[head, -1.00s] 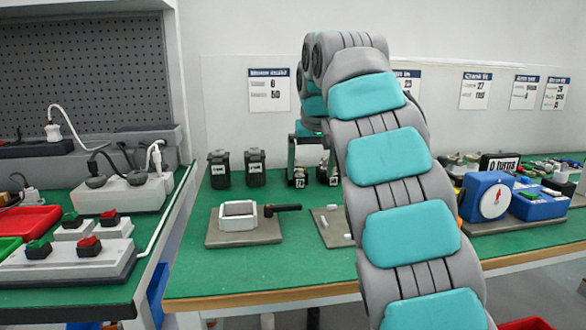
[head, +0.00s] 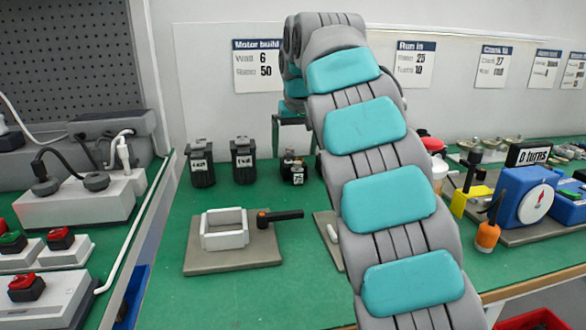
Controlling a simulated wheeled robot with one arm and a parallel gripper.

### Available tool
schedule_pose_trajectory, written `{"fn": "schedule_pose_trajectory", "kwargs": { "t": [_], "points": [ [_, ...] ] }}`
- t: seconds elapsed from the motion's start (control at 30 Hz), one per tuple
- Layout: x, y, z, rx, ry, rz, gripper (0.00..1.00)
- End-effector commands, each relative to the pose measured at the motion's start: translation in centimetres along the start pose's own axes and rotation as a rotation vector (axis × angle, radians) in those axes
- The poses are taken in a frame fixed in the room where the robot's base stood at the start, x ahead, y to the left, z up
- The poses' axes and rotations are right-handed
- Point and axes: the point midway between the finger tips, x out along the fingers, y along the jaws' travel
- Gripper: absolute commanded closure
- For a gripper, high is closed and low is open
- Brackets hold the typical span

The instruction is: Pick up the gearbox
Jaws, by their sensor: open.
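No part is plainly marked as the gearbox. Small dark blocks with white labels (head: 294,170) stand on the green bench below my gripper, partly hidden by my arm; one may be the gearbox. Two larger black labelled units, one on the left (head: 201,164) and one on the right (head: 243,161), stand upright to their left. My gripper (head: 295,148) is open, pointing down over the small dark blocks. Its left finger shows to their upper left; its right finger is mostly hidden behind my arm. I see nothing held in it.
A grey plate (head: 232,262) with a white square frame (head: 224,229) and a black-handled lever (head: 280,215) lies in front. Green bench is clear at front left.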

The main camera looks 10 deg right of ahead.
Motion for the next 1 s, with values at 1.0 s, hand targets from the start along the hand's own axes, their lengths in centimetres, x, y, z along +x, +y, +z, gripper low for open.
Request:
{"fn": "schedule_pose_trajectory", "kwargs": {
  "t": [1.0],
  "points": [
    [5.0, 0.0, 0.6, 0.001, 0.001, 0.0, 0.29]
  ]
}}
